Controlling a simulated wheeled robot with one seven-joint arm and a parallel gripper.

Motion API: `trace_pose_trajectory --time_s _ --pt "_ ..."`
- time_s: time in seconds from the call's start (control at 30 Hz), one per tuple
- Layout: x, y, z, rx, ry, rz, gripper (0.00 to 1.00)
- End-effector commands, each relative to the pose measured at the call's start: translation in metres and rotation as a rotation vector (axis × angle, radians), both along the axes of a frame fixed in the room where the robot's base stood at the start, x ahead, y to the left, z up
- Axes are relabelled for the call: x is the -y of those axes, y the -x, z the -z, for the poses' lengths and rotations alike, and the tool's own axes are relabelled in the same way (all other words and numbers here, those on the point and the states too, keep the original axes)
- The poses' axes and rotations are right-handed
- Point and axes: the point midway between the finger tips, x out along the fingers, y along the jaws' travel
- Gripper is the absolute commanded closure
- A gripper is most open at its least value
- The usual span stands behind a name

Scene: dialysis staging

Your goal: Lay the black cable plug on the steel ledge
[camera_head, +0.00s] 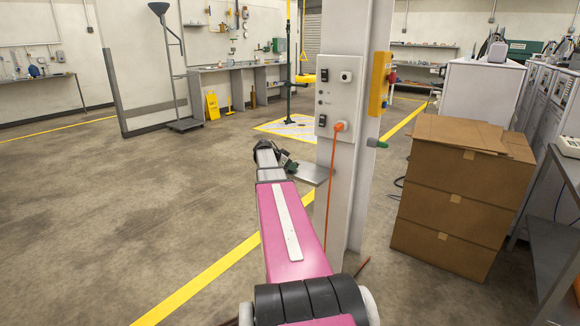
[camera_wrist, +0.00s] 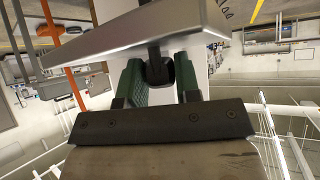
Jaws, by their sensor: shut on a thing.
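The steel ledge (camera_head: 314,173) sticks out from the white pillar, below its socket panel. In the wrist view the ledge (camera_wrist: 110,38) crosses the top of the picture as a tilted grey slab. My gripper (camera_head: 287,162) is at the ledge's left end; its green fingers show in the wrist view (camera_wrist: 158,75). They are shut on the black cable plug (camera_wrist: 160,72), a dark piece between the fingertips. I cannot tell whether the plug touches the ledge. The plug is too small to make out in the head view.
The pillar (camera_head: 350,130) carries a socket panel (camera_head: 338,95) with an orange plug (camera_head: 340,126) and hanging orange cable (camera_head: 329,200) close to the ledge. Cardboard boxes (camera_head: 450,205) stand to the right.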

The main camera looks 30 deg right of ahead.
Motion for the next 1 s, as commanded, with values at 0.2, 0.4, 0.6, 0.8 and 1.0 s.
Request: trace_pose_trajectory --time_s 0.2,0.4,0.6,0.8,1.0 --pt "0.001 0.003 0.019 -0.008 -0.041 0.012 0.63" --pt "0.001 0.004 0.018 -0.008 -0.041 0.014 0.50" --pt "-0.014 0.003 0.005 -0.006 -0.035 0.011 0.48" --pt "-0.044 0.001 -0.024 -0.001 -0.021 0.003 0.40" --pt "-0.070 -0.001 -0.051 0.001 -0.008 -0.001 0.40"
